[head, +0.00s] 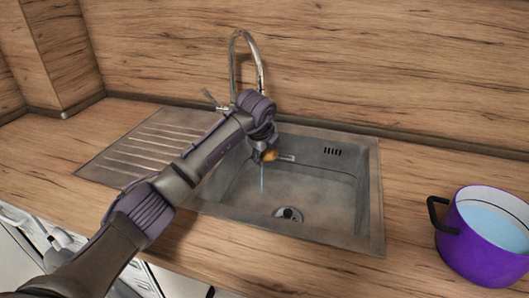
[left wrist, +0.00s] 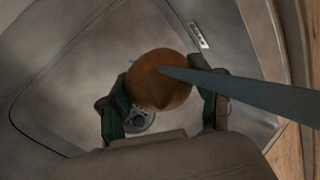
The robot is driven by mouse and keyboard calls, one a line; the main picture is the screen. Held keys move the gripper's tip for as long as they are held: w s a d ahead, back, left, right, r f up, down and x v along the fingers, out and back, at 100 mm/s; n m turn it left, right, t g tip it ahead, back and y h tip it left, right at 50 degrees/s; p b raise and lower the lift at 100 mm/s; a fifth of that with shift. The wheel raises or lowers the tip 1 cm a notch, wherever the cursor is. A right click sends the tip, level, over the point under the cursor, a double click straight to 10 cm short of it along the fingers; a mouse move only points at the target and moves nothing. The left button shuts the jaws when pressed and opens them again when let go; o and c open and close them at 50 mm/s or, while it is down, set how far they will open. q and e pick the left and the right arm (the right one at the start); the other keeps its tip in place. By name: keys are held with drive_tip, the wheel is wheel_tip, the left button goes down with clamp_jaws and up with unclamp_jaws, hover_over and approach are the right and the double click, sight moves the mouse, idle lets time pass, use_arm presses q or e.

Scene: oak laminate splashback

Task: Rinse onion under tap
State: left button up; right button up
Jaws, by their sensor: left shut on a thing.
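The onion (head: 269,155) is small, round and orange-brown, above the sink basin (head: 312,208). My left gripper (head: 262,148) is shut on it; in the left wrist view the two fingers (left wrist: 163,100) flank the onion (left wrist: 160,80). The chrome tap (head: 234,62) arches behind my left wrist, which hides part of it. A thin blue water stream (head: 262,178) shows just below the onion. In the left wrist view a blue-grey stream (left wrist: 240,90) runs from the right edge and meets the onion. My right gripper is in neither view.
The metal sink has a ribbed drainboard (head: 135,150) at left and a drain (head: 288,214) in the basin floor. A purple pot (head: 478,245) with pale blue contents stands on the counter at right. Bare wooden counter (head: 405,190) lies between sink and pot.

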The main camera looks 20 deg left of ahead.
use_arm(q)
drive_tip(key=shift+a, duration=0.3)
drive_tip(key=shift+d, duration=0.2)
drive_tip(key=shift+d, duration=0.45)
drive_tip(key=shift+s, duration=1.25)
drive_tip(key=shift+s+p, duration=0.5)
drive_tip(key=shift+s, duration=2.25)
drive_tip(key=shift+d, duration=0.1)
